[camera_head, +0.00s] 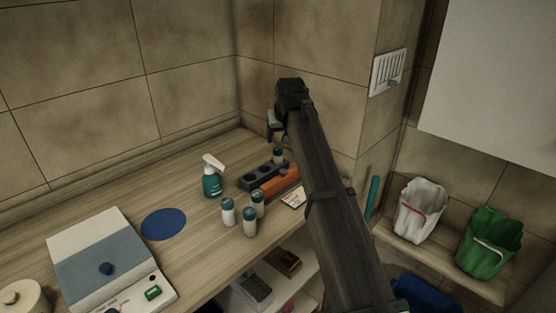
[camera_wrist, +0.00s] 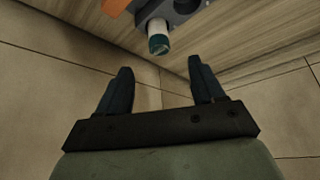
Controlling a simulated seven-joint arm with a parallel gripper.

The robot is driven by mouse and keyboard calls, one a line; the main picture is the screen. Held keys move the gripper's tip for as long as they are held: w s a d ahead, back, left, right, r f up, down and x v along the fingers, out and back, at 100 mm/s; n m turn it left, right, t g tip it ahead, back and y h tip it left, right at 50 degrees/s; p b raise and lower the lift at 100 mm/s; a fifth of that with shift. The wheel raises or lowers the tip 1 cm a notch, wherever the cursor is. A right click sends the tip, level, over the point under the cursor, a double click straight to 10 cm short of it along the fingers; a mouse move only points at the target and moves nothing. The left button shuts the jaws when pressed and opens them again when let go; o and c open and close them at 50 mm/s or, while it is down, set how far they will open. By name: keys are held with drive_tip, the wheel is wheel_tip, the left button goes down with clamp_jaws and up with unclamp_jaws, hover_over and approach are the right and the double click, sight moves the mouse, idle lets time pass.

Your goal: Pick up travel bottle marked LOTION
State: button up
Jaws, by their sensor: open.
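Several white travel bottles with teal caps show in the head view. Three stand close together on the wooden counter: a left one (camera_head: 228,212), a back right one (camera_head: 257,204) and a front one (camera_head: 250,222). Another bottle (camera_head: 278,156) sits at the far end of a dark holed rack (camera_head: 247,184); it also shows in the wrist view (camera_wrist: 158,38). I cannot read any marking, so I cannot tell which is LOTION. My gripper (camera_wrist: 160,70) is open and empty. In the head view it is above the rack's far end, near the wall corner, apart from the bottles.
An orange object (camera_head: 279,183) lies alongside the rack, with a small card (camera_head: 293,198) nearby. A green spray bottle (camera_head: 211,180), a blue disc (camera_head: 164,224) and a box-like device (camera_head: 108,262) are to the left. Tiled walls close in behind my gripper.

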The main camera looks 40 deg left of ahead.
sight(278, 149)
drive_tip(key=x, duration=0.6)
drive_tip(key=shift+w+a+f, duration=0.1)
drive_tip(key=shift+a+f, duration=0.05)
drive_tip(key=shift+f, duration=0.05)
drive_tip(key=shift+x, duration=2.55)
drive_tip(key=shift+w+a+r, duration=0.1)
drive_tip(key=shift+w+r, duration=0.05)
drive_tip(key=c, duration=1.1)
